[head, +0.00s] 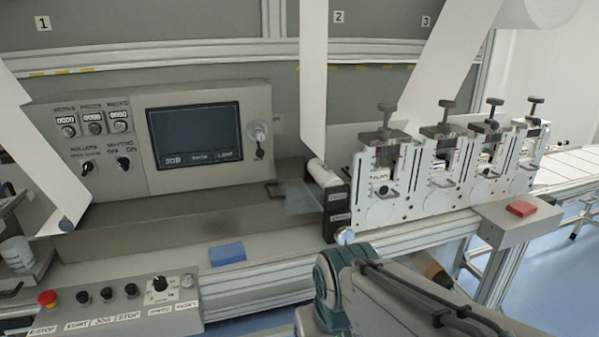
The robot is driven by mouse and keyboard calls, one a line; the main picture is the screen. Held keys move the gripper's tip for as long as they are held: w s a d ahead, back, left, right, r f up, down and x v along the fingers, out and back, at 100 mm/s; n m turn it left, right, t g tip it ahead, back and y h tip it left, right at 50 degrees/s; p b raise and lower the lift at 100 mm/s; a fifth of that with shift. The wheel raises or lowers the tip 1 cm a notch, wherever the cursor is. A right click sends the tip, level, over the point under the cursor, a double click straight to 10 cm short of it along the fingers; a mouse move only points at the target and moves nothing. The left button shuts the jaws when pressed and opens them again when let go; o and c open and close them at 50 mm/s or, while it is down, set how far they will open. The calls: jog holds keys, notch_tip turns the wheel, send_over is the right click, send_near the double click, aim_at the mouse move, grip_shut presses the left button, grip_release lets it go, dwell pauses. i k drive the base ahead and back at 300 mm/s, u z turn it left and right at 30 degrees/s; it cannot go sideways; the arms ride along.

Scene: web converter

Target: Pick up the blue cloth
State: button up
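The blue cloth (227,254) looks like a small flat folded rectangle. It lies on the light ledge at the front of the machine, below the control cabinet and left of the roller unit. Nothing covers it. My gripper cannot be made out in the head view; only links of my arm show at the bottom, right of the cloth and apart from it.
A control box (118,305) with a red emergency stop (47,298) stands left of the cloth. The roller unit (385,190) with several stations is on the right. A red flat piece (521,208) lies on a grey box. The ledge around the cloth is clear.

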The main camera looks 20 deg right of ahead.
aim_at(231, 253)
jog(key=z, duration=2.1)
jog(key=i, duration=1.9)
jog(key=u, duration=3.95)
jog(key=i, duration=0.6)
